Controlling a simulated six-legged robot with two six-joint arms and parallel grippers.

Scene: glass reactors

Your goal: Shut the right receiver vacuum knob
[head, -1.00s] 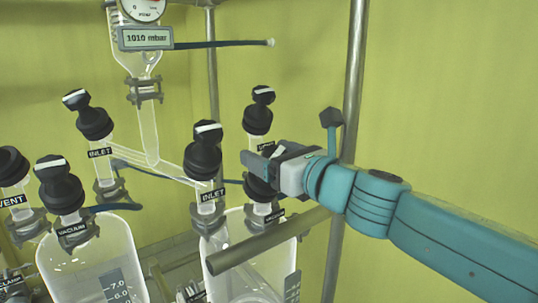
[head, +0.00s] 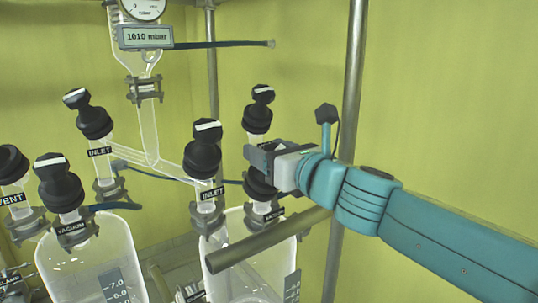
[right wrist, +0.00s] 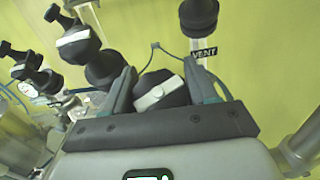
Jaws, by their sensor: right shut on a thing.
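The right receiver vacuum knob (head: 259,184) is a black ribbed knob above a VACUUM label on the right-hand glass vessel (head: 262,225), partly hidden by my right gripper (head: 258,160). In the right wrist view the knob (right wrist: 165,98) sits between the two fingers, with a white bar on its top lying slanted, low left to high right. My right gripper is shut on this knob. My left gripper is not in view.
A black INLET knob (head: 204,150) stands close on the left, and another knob (head: 257,112) just behind. A left receiver (head: 95,258) has its own vacuum knob (head: 59,184). A metal post (head: 352,90) and a grey bar (head: 265,240) are near my arm. The display (head: 145,37) reads 1010 mbar.

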